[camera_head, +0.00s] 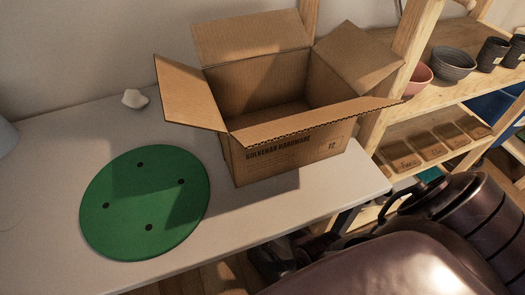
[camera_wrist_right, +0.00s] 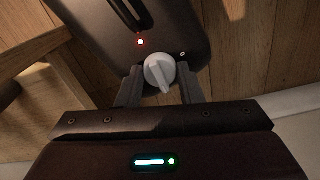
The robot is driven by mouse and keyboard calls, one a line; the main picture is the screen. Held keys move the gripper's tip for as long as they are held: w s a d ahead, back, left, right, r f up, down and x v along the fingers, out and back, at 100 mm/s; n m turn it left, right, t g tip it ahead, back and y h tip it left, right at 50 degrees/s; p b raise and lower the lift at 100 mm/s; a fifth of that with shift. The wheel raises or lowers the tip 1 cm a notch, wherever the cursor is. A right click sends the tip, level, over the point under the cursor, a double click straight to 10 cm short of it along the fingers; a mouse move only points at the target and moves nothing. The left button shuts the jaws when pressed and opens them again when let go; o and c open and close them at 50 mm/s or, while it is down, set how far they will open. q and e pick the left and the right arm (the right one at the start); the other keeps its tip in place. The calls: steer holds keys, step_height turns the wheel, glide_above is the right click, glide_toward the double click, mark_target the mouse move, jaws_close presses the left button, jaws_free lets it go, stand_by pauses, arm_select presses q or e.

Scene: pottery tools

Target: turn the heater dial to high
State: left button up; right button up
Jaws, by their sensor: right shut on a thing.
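The heater (camera_wrist_right: 110,40) is a dark box with a slot and a lit red light, seen in the right wrist view. Its dial (camera_wrist_right: 158,72) is a light grey round knob with a raised pointer, at the near edge of the heater. My right gripper (camera_wrist_right: 160,82) has one finger on each side of the dial and is shut on it. The pointer is directed down and slightly right in this view. A small light mark (camera_wrist_right: 182,53) sits on the heater, up and right of the dial. My left gripper is not in view.
In the head view, an open cardboard box (camera_head: 290,160) and a green round board (camera_head: 145,215) with dark holes are on the white table (camera_head: 230,235). Wooden shelves (camera_head: 440,75) with bowls and cups stand at right. My dark arm covers the lower right.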

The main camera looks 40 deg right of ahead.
steer(key=shift+m, duration=1.7)
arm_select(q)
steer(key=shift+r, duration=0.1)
arm_select(e)
steer(key=o, duration=1)
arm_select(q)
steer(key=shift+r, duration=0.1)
arm_select(e)
steer(key=shift+r, duration=0.15)
step_height(320, 180, up, 4)
steer(key=p, duration=0.3)
steer(key=shift+f, duration=0.2)
step_height(320, 180, up, 4)
steer(key=shift+f+p, duration=0.25)
steer(key=shift+p, duration=0.85)
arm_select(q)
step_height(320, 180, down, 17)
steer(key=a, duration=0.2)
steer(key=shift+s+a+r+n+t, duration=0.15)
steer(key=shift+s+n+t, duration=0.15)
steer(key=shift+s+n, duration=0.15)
arm_select(e)
steer(key=shift+r, duration=0.2)
